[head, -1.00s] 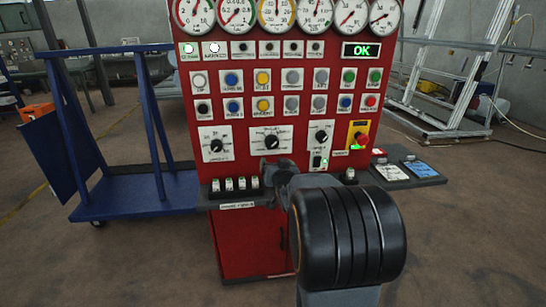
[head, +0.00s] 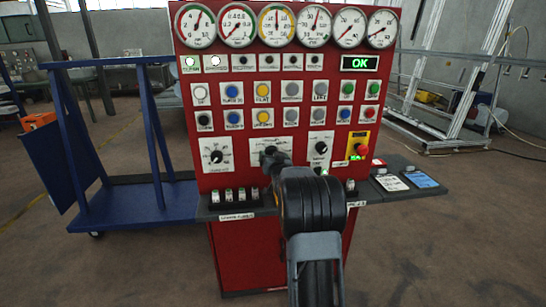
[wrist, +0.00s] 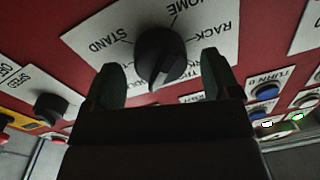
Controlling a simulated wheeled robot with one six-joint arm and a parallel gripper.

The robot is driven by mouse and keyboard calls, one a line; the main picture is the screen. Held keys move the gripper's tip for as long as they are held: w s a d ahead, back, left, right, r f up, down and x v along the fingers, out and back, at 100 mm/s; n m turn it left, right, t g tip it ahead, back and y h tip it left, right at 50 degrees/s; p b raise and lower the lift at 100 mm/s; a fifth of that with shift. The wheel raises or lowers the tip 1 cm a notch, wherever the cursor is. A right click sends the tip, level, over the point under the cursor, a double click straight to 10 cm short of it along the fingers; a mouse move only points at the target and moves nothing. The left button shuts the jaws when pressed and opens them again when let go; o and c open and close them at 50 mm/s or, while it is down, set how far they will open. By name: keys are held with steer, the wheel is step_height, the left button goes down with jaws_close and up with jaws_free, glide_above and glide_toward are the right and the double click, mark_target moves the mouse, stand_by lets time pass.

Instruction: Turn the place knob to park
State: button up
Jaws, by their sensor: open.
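A black round knob (wrist: 161,56) on a white plate (wrist: 100,38) fills the middle of the wrist view. The plate reads STAND, HOME and RACK; its lower labels are partly covered and I cannot read PARK. The knob's ridge and pale mark point down in that view. My gripper (wrist: 161,64) is open, one finger on each side of the knob, with a visible gap at both. In the head view my gripper (head: 275,158) is at the middle dial plate (head: 256,144) of the red panel, and my arm hides most of that knob.
Another knob (head: 216,156) is to the left and one (head: 321,148) to the right. A red emergency button (head: 361,149) is farther right. Rows of coloured buttons are above. A ledge with small switches (head: 236,195) is below. A blue cart (head: 135,205) stands at the left.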

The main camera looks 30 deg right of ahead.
steer(key=shift+w+d, duration=0.2)
steer(key=shift+w, duration=0.2)
steer(key=shift+c, duration=0.3)
steer(key=c, duration=0.9)
steer(key=shift+o, duration=0.2)
steer(key=shift+f+b, duration=0.1)
steer(key=shift+b, duration=0.25)
